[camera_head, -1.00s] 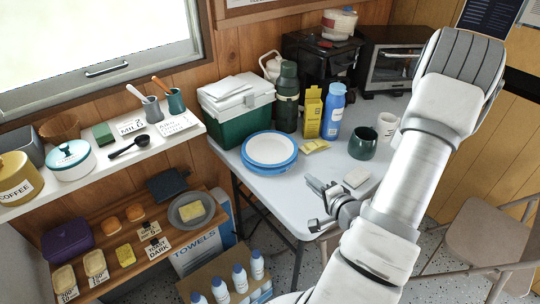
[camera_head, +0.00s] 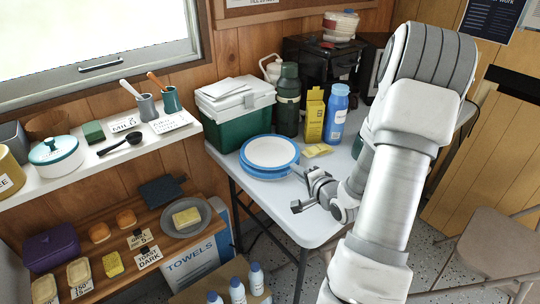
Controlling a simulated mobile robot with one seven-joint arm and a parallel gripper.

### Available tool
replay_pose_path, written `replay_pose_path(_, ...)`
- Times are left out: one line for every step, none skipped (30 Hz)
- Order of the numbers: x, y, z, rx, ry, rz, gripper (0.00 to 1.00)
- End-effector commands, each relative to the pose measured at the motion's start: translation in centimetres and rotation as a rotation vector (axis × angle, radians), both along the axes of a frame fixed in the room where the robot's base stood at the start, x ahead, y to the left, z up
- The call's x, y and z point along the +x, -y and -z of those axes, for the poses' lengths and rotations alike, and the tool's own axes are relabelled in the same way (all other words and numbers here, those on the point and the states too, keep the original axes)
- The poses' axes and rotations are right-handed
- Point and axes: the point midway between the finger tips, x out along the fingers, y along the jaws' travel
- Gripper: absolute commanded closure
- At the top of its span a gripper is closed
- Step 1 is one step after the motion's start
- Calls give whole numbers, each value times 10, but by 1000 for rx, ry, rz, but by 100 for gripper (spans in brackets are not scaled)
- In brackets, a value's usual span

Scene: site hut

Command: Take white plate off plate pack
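The white plate (camera_head: 271,150) lies on top of the plate pack (camera_head: 270,171), whose blue rims show below it. The pack stands on the left part of the white table (camera_head: 305,224). My gripper (camera_head: 298,189) is just in front and to the right of the pack, at about the table's near edge. Its two fingers are spread apart with nothing between them, and it looks apart from the plate.
A green cool box (camera_head: 236,128) stands behind the pack. A green flask (camera_head: 288,101), a yellow box (camera_head: 314,118) and a blue bottle (camera_head: 335,114) stand at the back. A yellow packet (camera_head: 318,150) lies right of the plates. Shelves fill the left side.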

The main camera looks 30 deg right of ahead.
Motion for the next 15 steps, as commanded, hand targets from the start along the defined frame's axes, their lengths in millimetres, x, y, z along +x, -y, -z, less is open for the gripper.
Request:
replay_pose_path(7,1,4,-2,1,-3,88)
replay_pose_path(12,1,5,-2,2,-4,88)
replay_pose_path(18,3,8,-3,2,-5,88)
replay_pose_path(22,4,9,-3,2,-4,88)
replay_pose_path(27,5,10,-2,2,-3,88)
replay_pose_path(32,5,12,-1,3,-3,88)
replay_pose_path(35,6,13,-1,1,-3,88)
replay_pose_path(38,6,14,-1,1,-3,88)
replay_pose_path(41,6,15,-2,0,-2,88)
replay_pose_path(43,7,15,-1,0,-1,88)
replay_pose_path(44,7,15,-1,0,-1,88)
replay_pose_path(44,7,15,0,-1,-1,88)
replay_pose_path(45,7,15,0,-1,-1,88)
replay_pose_path(44,7,15,0,-2,-1,88)
replay_pose_path(44,7,15,0,-2,-1,88)
